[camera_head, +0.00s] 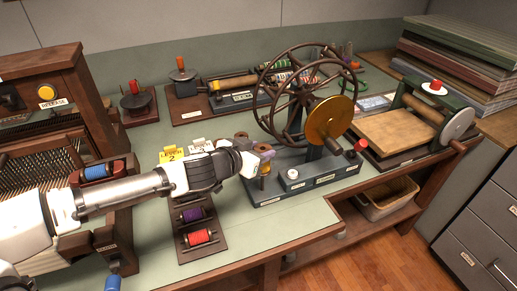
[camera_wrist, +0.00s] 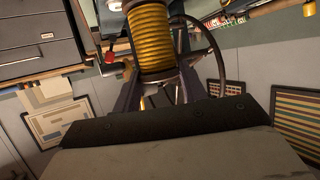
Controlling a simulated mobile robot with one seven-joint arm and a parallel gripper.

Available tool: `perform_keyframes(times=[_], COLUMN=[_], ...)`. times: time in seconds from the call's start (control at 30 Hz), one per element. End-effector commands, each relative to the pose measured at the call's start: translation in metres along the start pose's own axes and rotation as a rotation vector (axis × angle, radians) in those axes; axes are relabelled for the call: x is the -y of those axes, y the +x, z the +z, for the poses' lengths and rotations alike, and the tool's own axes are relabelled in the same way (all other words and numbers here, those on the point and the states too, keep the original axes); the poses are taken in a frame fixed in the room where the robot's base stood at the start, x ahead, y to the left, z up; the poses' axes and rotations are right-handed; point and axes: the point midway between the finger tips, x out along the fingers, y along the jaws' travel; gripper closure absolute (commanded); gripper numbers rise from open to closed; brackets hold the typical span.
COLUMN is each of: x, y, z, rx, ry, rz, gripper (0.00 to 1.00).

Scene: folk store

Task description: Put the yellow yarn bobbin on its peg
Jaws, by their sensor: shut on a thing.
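The yellow yarn bobbin (camera_wrist: 152,42) fills the upper middle of the wrist view, between the two dark fingers of my gripper (camera_wrist: 160,88). My gripper (camera_head: 264,156) is shut on it. In the head view a small part of the yellow bobbin (camera_head: 263,169) shows below the fingers, over the left end of the grey winder base (camera_head: 325,180). I cannot tell whether the bobbin touches the base or sits around a peg; its lower end and any peg under it are hidden.
The spoked wheel (camera_head: 290,100) and brass disc (camera_head: 330,118) stand just right of my gripper. A rack (camera_head: 205,245) with purple and red bobbins lies in front, below my arm. Yellow and white tags (camera_head: 172,155) stand behind my wrist. The green tabletop (camera_head: 300,222) in front is clear.

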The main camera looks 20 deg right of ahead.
Motion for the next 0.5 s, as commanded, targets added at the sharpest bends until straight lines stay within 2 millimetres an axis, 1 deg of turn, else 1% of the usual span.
perform_keyframes(times=[0.3, 0.5], x=[0.0000, 0.0000], y=[0.0003, 0.0033], z=[0.0007, 0.0077], rx=[0.000, 0.000], ry=[-0.001, -0.002], rz=[0.000, 0.000], gripper=[0.80, 0.80])
